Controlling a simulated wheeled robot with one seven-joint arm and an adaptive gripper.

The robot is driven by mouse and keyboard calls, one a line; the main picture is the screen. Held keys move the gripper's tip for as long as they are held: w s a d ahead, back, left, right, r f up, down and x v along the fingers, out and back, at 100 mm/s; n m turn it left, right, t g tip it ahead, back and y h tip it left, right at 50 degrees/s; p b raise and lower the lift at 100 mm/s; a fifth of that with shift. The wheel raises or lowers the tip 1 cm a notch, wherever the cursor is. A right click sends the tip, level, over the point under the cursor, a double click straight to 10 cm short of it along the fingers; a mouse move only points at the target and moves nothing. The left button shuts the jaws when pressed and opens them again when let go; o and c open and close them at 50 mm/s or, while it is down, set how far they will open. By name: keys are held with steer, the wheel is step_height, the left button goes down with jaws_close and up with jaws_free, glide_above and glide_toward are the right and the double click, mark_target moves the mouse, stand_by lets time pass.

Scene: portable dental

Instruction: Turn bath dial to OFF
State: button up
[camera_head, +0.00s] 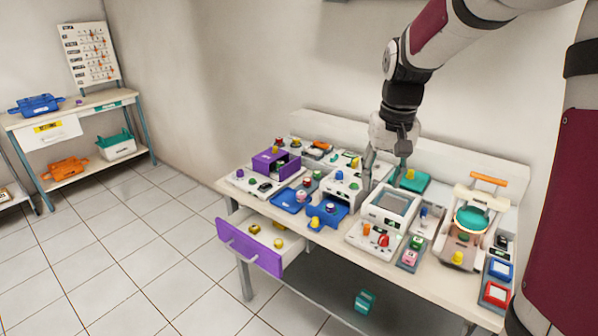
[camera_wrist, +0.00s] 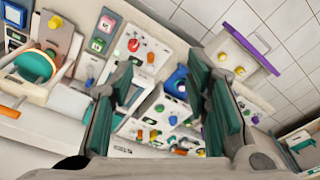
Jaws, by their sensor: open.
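A white bath-like unit with a grey recessed top (camera_head: 393,203) stands mid-table in the head view. On its sloped front panel are a red dial (camera_head: 383,240) and a smaller orange knob (camera_head: 366,229). In the wrist view the red dial (camera_wrist: 133,45) and orange knob (camera_wrist: 150,57) sit above and left of the space between my fingers. I cannot read which control is the bath dial or its setting. My gripper (camera_head: 386,168) is open and empty, above and behind the unit. Its green-padded fingers (camera_wrist: 163,92) are spread in the wrist view and partly hide the unit.
A blue tray (camera_head: 293,200) and a purple box (camera_head: 270,160) stand left of the unit. A purple-fronted drawer (camera_head: 248,248) hangs open at front left. A teal-topped device (camera_head: 470,222) and a panel with green and pink buttons (camera_head: 411,255) stand to the right.

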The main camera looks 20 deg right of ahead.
steer(key=m+g, duration=0.2)
glide_toward(384, 237)
steer(key=f, duration=0.4)
steer(key=f+p, duration=0.1)
steer(key=f, duration=0.4)
steer(key=shift+s+d, duration=0.2)
steer(key=shift+c, duration=0.5)
jaws_close()
